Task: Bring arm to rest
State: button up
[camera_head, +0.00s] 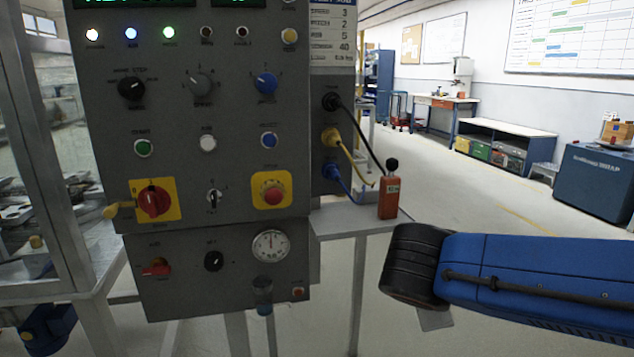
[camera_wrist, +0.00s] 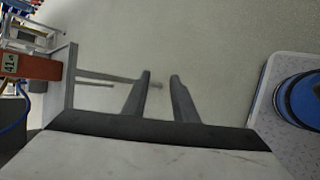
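My gripper (camera_wrist: 160,78) shows in the wrist view with its two grey fingers apart and nothing between them. Bare grey floor lies beyond the fingertips. In the head view, my blue arm (camera_head: 540,275) with its black joint (camera_head: 412,265) reaches in from the right edge; the gripper fingers are hidden there. The arm is in front of and to the right of the control panel (camera_head: 225,120), apart from it in the picture.
An orange box (camera_head: 389,198) with a tag stands on a grey shelf (camera_head: 350,222) beside the panel. It also shows at the left of the wrist view (camera_wrist: 38,66). Cables (camera_head: 350,160) hang from the panel's side. Open floor (camera_head: 470,205) lies behind, with a workbench (camera_head: 440,102) and blue cabinet (camera_head: 595,185).

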jog(key=s+d+f+m+g+y, duration=0.1)
jog(key=s+d+f+m+y, duration=0.1)
jog(key=s+m, duration=0.3)
jog(key=s+d+f+m+g+y, duration=0.1)
jog(key=s+d+f+m, duration=0.3)
jog(key=m, duration=0.8)
jog(key=shift+s+d+m+y, duration=0.4)
jog(key=shift+s+d+y, duration=0.35)
jog(key=shift+s, duration=0.35)
jog(key=shift+f, duration=0.1)
